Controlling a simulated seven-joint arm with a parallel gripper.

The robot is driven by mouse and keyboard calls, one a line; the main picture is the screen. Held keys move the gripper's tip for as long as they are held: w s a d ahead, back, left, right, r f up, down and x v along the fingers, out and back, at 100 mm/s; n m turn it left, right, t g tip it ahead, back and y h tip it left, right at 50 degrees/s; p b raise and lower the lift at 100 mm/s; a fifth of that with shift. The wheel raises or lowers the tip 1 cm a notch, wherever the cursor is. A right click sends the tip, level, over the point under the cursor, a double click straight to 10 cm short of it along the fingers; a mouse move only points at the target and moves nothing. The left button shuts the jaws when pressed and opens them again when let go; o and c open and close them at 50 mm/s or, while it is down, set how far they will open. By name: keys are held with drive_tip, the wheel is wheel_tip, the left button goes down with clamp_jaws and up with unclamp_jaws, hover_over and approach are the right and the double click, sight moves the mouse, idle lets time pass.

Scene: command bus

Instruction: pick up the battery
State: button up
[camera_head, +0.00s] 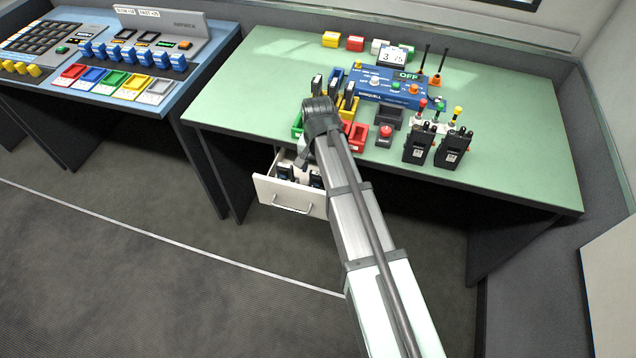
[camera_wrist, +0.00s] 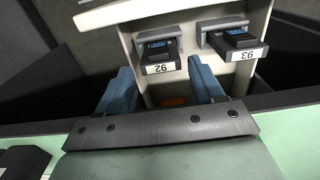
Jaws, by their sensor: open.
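Two dark battery-like blocks with blue markings sit in the white open drawer (camera_head: 270,193). One block, labelled 92 (camera_wrist: 158,52), shows in the wrist view near the middle, and the other, labelled 93 (camera_wrist: 234,42), is to its right. In the head view they show as a left block (camera_head: 285,172) and a right block (camera_head: 316,180) partly behind my arm. My gripper (camera_wrist: 163,80) is open, its two blue fingers on either side of the 92 block's column and apart from it. In the head view the fingers are mostly hidden by my wrist.
The green table (camera_head: 500,190) stands above the drawer. Its edge lies close to my gripper. On it are coloured bins (camera_head: 357,135), a blue OFF panel (camera_head: 385,88), a red button (camera_head: 385,131) and two black radios (camera_head: 452,148). A blue console (camera_head: 115,70) stands left.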

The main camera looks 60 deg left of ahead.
sight(318, 175)
drive_tip(key=shift+f, duration=2.85)
drive_tip(key=c, duration=0.8)
drive_tip(key=shift+r, duration=0.15)
wheel_tip(318, 175, up, 10)
drive_tip(key=shift+f, duration=0.1)
